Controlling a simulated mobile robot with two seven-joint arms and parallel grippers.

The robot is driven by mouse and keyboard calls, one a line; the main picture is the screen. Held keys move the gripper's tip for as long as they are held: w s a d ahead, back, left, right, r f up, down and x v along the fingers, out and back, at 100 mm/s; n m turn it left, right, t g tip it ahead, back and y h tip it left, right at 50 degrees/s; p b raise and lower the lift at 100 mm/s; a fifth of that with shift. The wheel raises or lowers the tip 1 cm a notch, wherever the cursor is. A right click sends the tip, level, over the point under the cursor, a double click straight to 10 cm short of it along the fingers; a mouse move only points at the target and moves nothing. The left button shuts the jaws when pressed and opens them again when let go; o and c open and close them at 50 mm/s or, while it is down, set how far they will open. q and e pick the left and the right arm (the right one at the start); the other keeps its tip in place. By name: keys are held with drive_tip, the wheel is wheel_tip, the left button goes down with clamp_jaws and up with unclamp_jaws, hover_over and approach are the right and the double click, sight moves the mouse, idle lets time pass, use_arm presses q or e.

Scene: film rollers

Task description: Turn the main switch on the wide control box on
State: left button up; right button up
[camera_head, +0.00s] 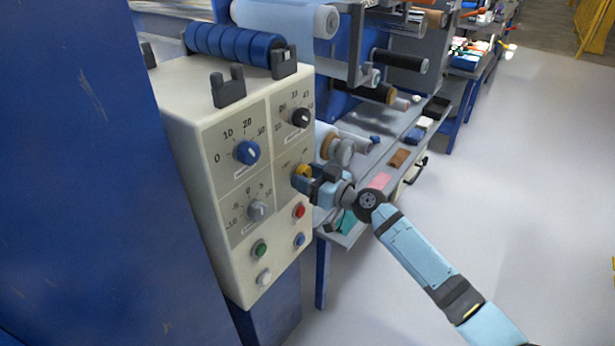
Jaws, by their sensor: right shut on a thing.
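The wide control box (185,120) is cream-coloured, with its panel facing right and towards me. On the panel are a blue knob (247,152), a black knob (301,118) and a grey knob (257,210). My left gripper is not in view.
Below the knobs are red (299,211), green (260,249), blue (299,240) and white (264,278) buttons. A blue roller (235,45) lies behind the box top. Shelves with film rolls (400,60) stand behind my right gripper. The floor (530,180) at right is clear.

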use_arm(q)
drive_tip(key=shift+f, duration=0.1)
use_arm(e)
drive_tip(key=shift+m, duration=0.3)
drive_tip(key=m+p, duration=0.1)
drive_tip(key=m, duration=1.2)
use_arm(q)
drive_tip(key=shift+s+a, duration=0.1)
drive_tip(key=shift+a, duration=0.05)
use_arm(e)
drive_tip(key=shift+m, duration=0.3)
drive_tip(key=o, duration=0.9)
drive_tip(key=shift+o, duration=0.2)
